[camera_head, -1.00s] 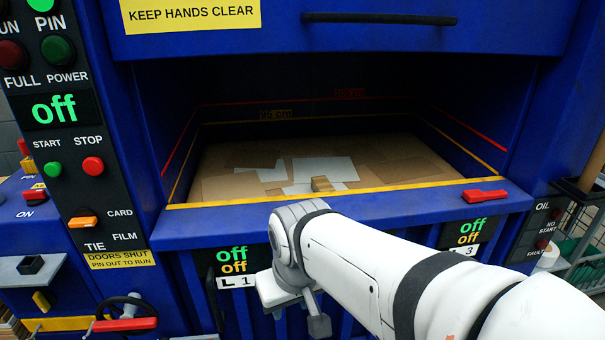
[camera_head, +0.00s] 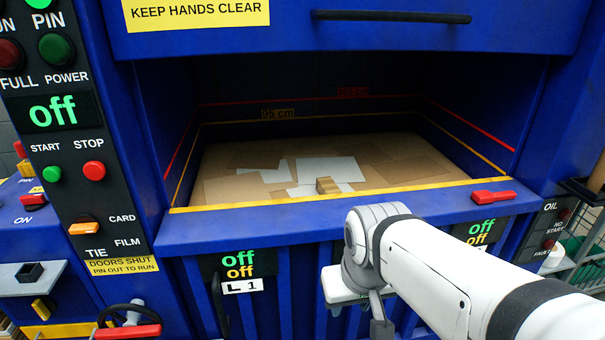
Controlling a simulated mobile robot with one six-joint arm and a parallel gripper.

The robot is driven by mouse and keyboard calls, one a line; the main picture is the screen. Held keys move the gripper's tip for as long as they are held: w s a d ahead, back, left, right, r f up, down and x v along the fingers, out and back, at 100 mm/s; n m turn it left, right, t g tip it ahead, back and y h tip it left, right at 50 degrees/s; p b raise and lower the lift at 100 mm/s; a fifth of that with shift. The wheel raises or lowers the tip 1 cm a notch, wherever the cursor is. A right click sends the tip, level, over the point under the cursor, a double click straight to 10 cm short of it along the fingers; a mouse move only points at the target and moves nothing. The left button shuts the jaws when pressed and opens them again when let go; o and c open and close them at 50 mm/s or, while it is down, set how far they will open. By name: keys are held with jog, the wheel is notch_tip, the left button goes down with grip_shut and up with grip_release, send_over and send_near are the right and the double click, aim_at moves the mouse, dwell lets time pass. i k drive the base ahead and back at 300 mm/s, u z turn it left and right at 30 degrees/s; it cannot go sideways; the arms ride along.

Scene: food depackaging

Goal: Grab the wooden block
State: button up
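A small tan wooden block (camera_head: 327,185) lies inside the open chamber of the blue baler, close behind the yellow front edge. White paper and brown cardboard lie under and around it. My white arm reaches in from the lower right. My gripper (camera_head: 380,322) hangs at the arm's end, in front of the machine and below the chamber's ledge, apart from the block. Only part of it shows at the bottom of the view, and its fingertips are not clear.
The blue front ledge (camera_head: 300,222) with its yellow edge stands between my gripper and the chamber. A red handle (camera_head: 493,196) sits on the ledge at right. The raised door (camera_head: 400,40) hangs above the opening. A control panel (camera_head: 65,130) reading "off" is at left.

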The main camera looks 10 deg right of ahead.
aim_at(324, 185)
jog(key=u, duration=0.05)
jog(key=i, duration=1)
jog(key=z, duration=0.05)
